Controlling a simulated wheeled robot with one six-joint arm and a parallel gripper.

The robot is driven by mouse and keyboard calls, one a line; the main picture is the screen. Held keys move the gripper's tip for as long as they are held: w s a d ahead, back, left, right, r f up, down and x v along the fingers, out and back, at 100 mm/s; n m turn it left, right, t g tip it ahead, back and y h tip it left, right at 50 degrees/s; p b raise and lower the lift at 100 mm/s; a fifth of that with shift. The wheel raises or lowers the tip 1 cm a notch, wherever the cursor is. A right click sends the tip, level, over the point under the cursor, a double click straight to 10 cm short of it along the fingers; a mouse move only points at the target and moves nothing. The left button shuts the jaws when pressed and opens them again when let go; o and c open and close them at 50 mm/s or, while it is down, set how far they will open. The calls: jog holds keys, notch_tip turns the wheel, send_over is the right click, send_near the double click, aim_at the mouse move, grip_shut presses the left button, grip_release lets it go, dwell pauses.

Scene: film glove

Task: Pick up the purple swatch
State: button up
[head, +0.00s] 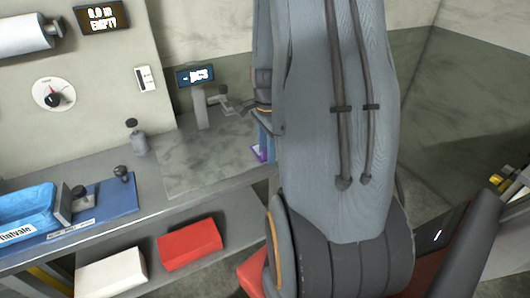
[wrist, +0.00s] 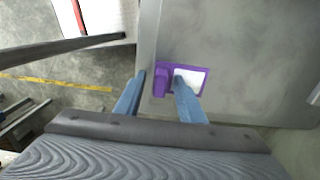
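The purple swatch (wrist: 161,80) lies on the grey metal worktop (wrist: 235,60), near its left edge in the wrist view. It has a purple border, a raised purple part at its left and a pale panel at its right. My gripper (wrist: 160,78) is open, its two blue fingers apart. The right finger covers part of the pale panel; the left finger is just left of the swatch. I cannot tell whether either finger touches it. In the head view a small purple piece of the swatch (head: 258,154) shows beside my arm, which hides the rest.
Red (head: 190,244) and white (head: 112,272) boxes sit on the lower shelf.

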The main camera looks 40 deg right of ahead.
grip_shut()
jog(key=shift+r, duration=0.15)
